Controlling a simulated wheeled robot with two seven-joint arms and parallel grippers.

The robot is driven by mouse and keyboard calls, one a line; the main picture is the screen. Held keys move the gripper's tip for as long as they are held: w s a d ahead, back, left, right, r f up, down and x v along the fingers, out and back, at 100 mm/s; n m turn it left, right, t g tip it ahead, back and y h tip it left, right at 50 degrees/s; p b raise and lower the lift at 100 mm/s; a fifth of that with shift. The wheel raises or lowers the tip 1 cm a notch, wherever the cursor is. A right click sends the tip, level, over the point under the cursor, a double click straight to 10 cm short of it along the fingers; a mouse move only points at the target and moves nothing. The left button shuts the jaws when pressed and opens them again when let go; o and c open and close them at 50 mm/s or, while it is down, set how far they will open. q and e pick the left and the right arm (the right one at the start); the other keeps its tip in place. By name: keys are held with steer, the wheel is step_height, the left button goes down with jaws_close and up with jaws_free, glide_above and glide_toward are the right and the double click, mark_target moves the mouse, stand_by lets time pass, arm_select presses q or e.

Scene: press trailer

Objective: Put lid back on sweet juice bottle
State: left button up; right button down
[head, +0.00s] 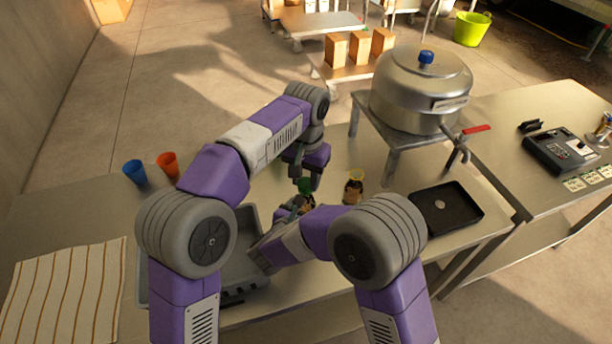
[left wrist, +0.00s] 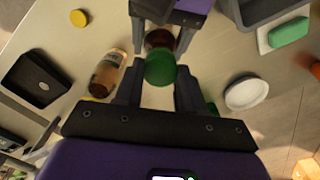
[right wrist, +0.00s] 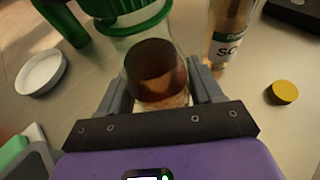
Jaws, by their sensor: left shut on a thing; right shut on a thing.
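A green lid (left wrist: 160,68) is between the fingers of my left gripper (left wrist: 158,80), which is shut on it. The juice bottle (right wrist: 160,72), with dark reddish-brown content, is between the fingers of my right gripper (right wrist: 162,92), which is shut on it. In the left wrist view the lid is in line with the bottle (left wrist: 160,40) and covers its end from that side. Whether the lid is seated or only close to the rim cannot be told. In the head view the green lid (head: 305,185) shows small below my left gripper (head: 305,176).
A second, labelled bottle (right wrist: 229,35) stands close by. A yellow lid (right wrist: 282,92) and a white lid (right wrist: 42,73) lie on the table. A black tray (head: 447,208) is to the right, a grey bin (head: 245,222) to the left. Blue (head: 134,171) and orange (head: 167,164) cups stand farther left.

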arm_select(q)
steer(key=m, duration=1.8)
steer(key=shift+s, duration=0.1)
steer(key=m, duration=0.8)
steer(key=shift+f, duration=0.1)
steer(key=m, duration=0.7)
steer(key=shift+m, duration=0.3)
steer(key=m, duration=0.4)
steer(key=shift+a, duration=0.1)
